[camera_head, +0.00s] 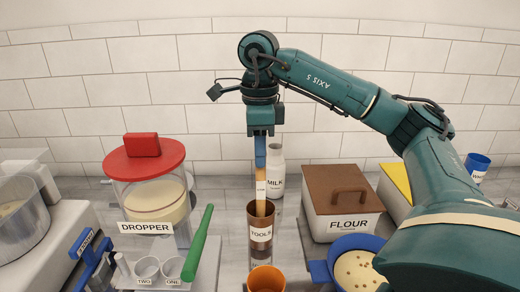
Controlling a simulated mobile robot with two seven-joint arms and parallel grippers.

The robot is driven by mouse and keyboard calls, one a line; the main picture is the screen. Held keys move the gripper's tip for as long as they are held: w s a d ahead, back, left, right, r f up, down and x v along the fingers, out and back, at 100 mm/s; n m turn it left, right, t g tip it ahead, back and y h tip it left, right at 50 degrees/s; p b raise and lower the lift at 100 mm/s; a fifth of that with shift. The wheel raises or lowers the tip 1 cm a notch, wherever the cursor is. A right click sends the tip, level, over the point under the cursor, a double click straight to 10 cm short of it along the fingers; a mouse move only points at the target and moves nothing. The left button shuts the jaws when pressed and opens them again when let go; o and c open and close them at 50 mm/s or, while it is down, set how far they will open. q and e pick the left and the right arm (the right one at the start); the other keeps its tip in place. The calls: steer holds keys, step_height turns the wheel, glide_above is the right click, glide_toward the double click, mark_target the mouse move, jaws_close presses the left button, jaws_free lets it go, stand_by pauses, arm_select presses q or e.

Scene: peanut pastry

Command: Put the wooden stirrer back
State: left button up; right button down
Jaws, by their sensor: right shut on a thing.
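The wooden stirrer (261,180) hangs upright from my right gripper (260,160), whose blue fingers are shut on its upper end. The brown tools can (261,234), labelled TOOLS, stands on the counter directly below. The stirrer's lower end is within the can's mouth, and its tip is hidden by the can's front wall. I cannot tell whether it touches the bottom. My left gripper is not in view.
A milk bottle (276,165) and a flour box (340,199) stand behind and right. An orange cup (266,280) is in front of the can. A blue pot (319,271) is at right. The red-lidded dropper jar (143,160) and a green handle (197,243) are left.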

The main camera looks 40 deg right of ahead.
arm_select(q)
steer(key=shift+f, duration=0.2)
arm_select(e)
steer(key=shift+f, duration=0.2)
steer(key=c, duration=1.2)
jaws_free()
steer(key=shift+c, duration=0.2)
step_height(320, 180, up, 5)
steer(key=shift+r+p, duration=0.2)
steer(key=shift+p, duration=0.9)
arm_select(q)
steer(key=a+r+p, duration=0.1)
steer(key=p, duration=0.1)
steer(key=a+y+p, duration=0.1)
steer(key=p, duration=0.1)
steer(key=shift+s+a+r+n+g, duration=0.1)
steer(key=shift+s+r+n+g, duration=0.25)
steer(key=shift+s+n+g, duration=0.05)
arm_select(e)
step_height(320, 180, up, 8)
steer(key=shift+s+f, duration=0.1)
steer(key=shift+f, duration=0.1)
